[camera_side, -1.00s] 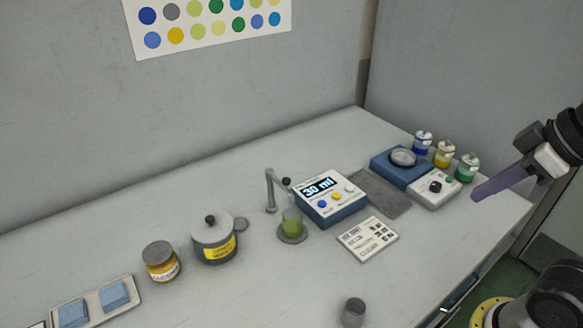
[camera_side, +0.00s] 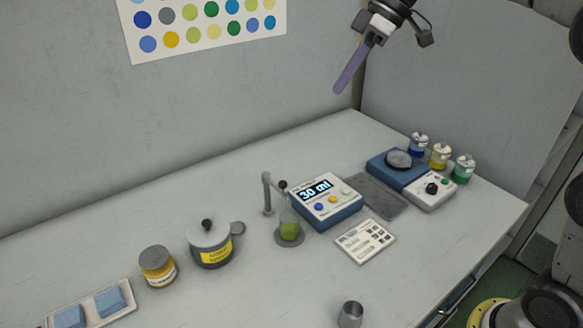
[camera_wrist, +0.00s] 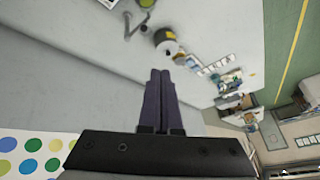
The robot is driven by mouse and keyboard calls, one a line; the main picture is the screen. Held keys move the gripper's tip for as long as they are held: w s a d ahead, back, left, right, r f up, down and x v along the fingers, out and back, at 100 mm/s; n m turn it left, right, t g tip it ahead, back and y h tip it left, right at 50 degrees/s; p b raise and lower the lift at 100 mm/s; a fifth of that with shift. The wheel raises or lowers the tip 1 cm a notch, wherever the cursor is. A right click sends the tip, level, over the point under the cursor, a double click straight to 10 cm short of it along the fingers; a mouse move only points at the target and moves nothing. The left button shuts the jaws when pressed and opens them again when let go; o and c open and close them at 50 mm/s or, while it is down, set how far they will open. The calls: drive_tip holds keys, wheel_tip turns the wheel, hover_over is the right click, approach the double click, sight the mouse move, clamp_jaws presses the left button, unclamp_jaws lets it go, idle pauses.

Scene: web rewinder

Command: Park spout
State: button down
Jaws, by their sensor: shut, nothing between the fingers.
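The spout (camera_side: 267,192) is a grey post with an arm that ends in a dark knob (camera_side: 282,185). It stands left of a blue and white dispenser (camera_side: 327,200) reading "30 ml". Its arm reaches over or beside a glass of green liquid (camera_side: 289,226) on a round grey base; I cannot tell which exactly. In the wrist view the spout (camera_wrist: 133,24) shows at the top. My gripper (camera_side: 338,91) has long purple fingers, shut and empty, high above the back of the table and well away from the spout. The fingers also show in the wrist view (camera_wrist: 160,73).
A lidded pot (camera_side: 211,247), an amber jar (camera_side: 157,267) and a tray with blue pads (camera_side: 130,314) stand to the left. A label card (camera_side: 365,240), a metal cup (camera_side: 351,314) and a blue stirrer unit (camera_side: 392,172) are to the right. The table's back is clear.

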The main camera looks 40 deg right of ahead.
drive_tip(key=w+d+f+g+y, duration=0.1)
drive_tip(key=w+d+f, duration=0.3)
drive_tip(key=w+f, duration=0.7)
wheel_tip(320, 180, down, 4)
drive_tip(key=shift+r+m+g, duration=0.2)
drive_tip(key=shift+m+g, duration=0.2)
drive_tip(key=shift+g, duration=0.1)
drive_tip(key=shift+a, duration=0.1)
drive_tip(key=s+a+f, duration=0.1)
drive_tip(key=a+f, duration=0.7)
drive_tip(key=f, duration=0.1)
drive_tip(key=shift+s+a, duration=0.35)
drive_tip(key=shift+a, duration=0.05)
drive_tip(key=shift+a, duration=0.1)
